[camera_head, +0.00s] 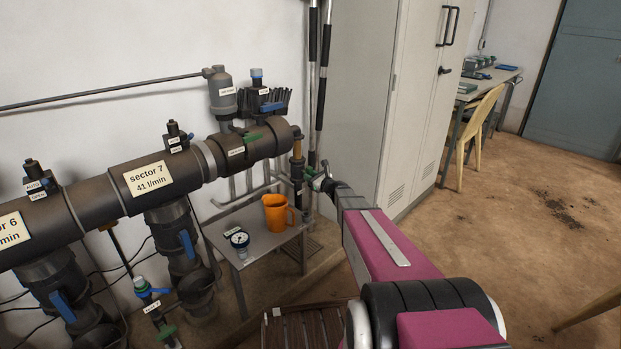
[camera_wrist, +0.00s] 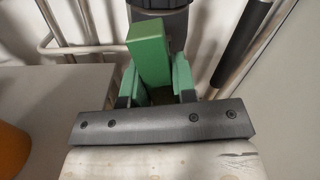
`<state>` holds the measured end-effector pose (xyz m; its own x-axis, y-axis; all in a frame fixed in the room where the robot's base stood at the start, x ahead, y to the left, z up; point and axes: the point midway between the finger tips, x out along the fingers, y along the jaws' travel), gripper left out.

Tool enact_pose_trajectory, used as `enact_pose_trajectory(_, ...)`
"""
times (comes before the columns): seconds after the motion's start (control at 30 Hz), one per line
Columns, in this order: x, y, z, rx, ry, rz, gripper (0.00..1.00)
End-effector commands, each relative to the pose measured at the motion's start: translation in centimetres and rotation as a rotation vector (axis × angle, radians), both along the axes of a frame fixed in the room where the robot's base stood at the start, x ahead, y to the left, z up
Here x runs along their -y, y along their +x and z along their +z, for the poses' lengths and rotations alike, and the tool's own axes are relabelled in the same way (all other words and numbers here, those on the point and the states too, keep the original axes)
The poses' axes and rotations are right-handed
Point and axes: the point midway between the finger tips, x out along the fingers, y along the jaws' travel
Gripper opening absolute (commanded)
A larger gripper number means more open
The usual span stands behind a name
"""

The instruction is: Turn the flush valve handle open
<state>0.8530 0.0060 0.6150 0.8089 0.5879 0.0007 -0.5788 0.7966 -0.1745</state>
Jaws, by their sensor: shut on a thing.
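A green block-shaped handle (camera_wrist: 149,52), which I take to be the flush valve handle, shows in the wrist view in front of a dark pipe body. My gripper (camera_wrist: 155,84) has green-padded fingers on either side of its near end and is shut on it. In the head view my gripper (camera_head: 321,179) is at the end of my outstretched arm, beside the dark valve body (camera_head: 297,168) below the brass-coloured pipe at the manifold's right end. The arm and fingers partly hide the handle there, so its exact angle is hard to tell.
A small grey table (camera_head: 262,249) with an orange jug (camera_head: 276,212) and a gauge (camera_head: 239,240) stands just below left. The dark manifold pipe (camera_head: 130,183) runs left, with blue-handled valves. A grey cabinet (camera_head: 385,100) stands close behind right. Open floor lies to the right.

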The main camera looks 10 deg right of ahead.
Motion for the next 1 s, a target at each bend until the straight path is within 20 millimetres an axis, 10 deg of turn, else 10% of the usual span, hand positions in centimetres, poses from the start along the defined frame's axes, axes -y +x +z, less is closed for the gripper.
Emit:
enact_pose_trajectory(0.93,0.04,-0.09,-0.13,-0.115,0.153,-0.001,0.02)
enact_pose_trajectory(0.97,0.04,-0.09,-0.12,-0.115,0.153,-0.001,0.35)
enact_pose_trajectory(1.0,0.04,-0.09,-0.12,-0.115,0.153,-0.001,0.48)
